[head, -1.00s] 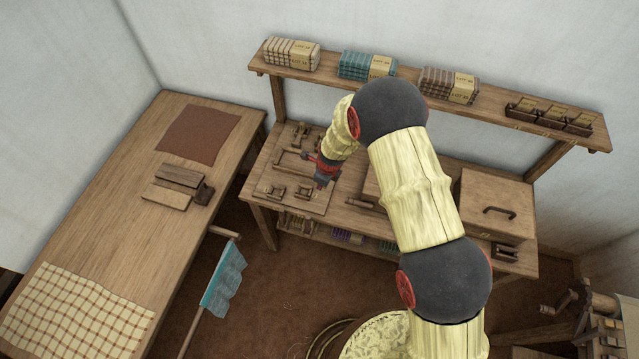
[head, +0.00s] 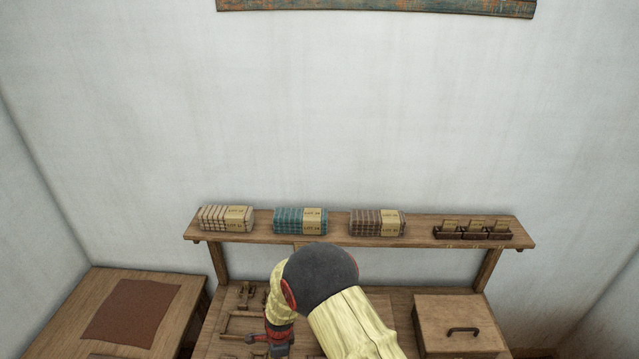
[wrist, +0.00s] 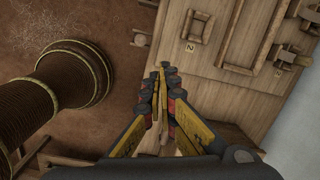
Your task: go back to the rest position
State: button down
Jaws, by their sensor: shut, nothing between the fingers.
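My gripper (wrist: 161,88) points down the middle of the wrist view, its yellow, red and dark fingers drawn together with nothing between them. It hangs over the front edge of a wooden bench (wrist: 205,93), with floor to its left. In the head view my gripper (head: 274,340) is low in the picture, beside the wooden pieces on the bench, and its tips are hard to make out. My arm hides part of the bench middle.
A shelf (head: 420,228) above the bench holds striped bundle (head: 225,218), teal bundle (head: 300,221), brown bundle (head: 377,222) and a card rack (head: 472,230). A wooden box (head: 455,309) stands on the bench at right. A table with a brown cloth (head: 131,312) is at left.

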jog(key=s+d+r+n+g+h+b, duration=0.1)
jog(key=s+d+r+n+b, duration=0.3)
jog(key=s+d+r+n, duration=0.45)
jog(key=s+d+r+n+g+b, duration=0.1)
jog(key=s+d+r+n+b, duration=0.35)
jog(key=d+r+n, duration=0.4)
jog(key=s+d+r+m+t+b, duration=0.1)
jog(key=s+d+r+t+b, duration=0.2)
jog(key=d+b, duration=0.4)
jog(key=s+d+r+m+t+b, duration=0.1)
jog(key=s+d+r+t+b, duration=0.3)
jog(key=s+d+b, duration=0.3)
jog(key=shift+s+d+r+h, duration=0.35)
jog(key=shift+d+r, duration=0.45)
jog(key=shift+d, duration=0.45)
jog(key=c, duration=2.6)
grip_release()
